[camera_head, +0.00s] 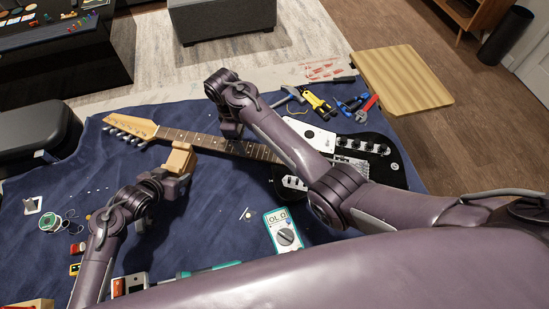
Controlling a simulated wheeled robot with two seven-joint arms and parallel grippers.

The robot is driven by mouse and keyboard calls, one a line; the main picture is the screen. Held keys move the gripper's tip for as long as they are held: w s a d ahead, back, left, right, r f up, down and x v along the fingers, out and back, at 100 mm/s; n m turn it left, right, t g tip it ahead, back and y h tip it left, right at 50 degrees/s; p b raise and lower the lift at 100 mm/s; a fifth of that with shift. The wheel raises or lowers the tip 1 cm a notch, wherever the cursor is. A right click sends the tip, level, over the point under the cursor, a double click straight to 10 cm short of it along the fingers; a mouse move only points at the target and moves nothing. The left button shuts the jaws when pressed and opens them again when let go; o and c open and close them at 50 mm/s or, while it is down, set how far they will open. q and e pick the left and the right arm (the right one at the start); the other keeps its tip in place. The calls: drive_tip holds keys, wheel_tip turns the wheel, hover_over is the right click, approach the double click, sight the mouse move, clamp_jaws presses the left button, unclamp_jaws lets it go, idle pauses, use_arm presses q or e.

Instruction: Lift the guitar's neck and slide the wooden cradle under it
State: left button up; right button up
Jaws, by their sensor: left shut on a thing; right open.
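The electric guitar lies across the blue cloth, with its pale headstock (131,125) at the left and its black and white body (325,139) at the right. The wooden cradle (179,160) is a light block at the near side of the neck (205,141), close to the headstock end. Its top meets the neck's edge in the picture; I cannot tell how far under it reaches. My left gripper (174,184) is shut on the cradle's near end. My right gripper (230,130) is open over the middle of the neck; its fingertips are mostly hidden.
A multimeter (284,231) lies on the cloth in front of the guitar. A solder spool (50,222) is at the left. Hammer, pliers and other tools (318,103) lie behind the body. A wooden board (402,80) is at the back right. Cloth around the cradle is clear.

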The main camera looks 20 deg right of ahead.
sight(253, 148)
drive_tip(key=shift+s+d+f, duration=0.1)
drive_tip(key=shift+d+f, duration=0.15)
drive_tip(key=shift+f, duration=1)
drive_tip(key=shift+s+d+f, duration=0.15)
drive_tip(key=shift+d+f, duration=0.1)
drive_tip(key=shift+f, duration=1)
drive_tip(key=shift+s+d+f, duration=0.1)
drive_tip(key=shift+d+f, duration=0.15)
drive_tip(key=shift+f, duration=1)
drive_tip(key=shift+c, duration=0.4)
drive_tip(key=c, duration=1.4)
drive_tip(key=shift+r, duration=0.1)
drive_tip(key=shift+w+r, duration=0.1)
drive_tip(key=shift+r, duration=0.05)
drive_tip(key=shift+w+r, duration=0.1)
drive_tip(key=shift+r, duration=0.5)
drive_tip(key=shift+r, duration=0.35)
drive_tip(key=shift+r, duration=0.45)
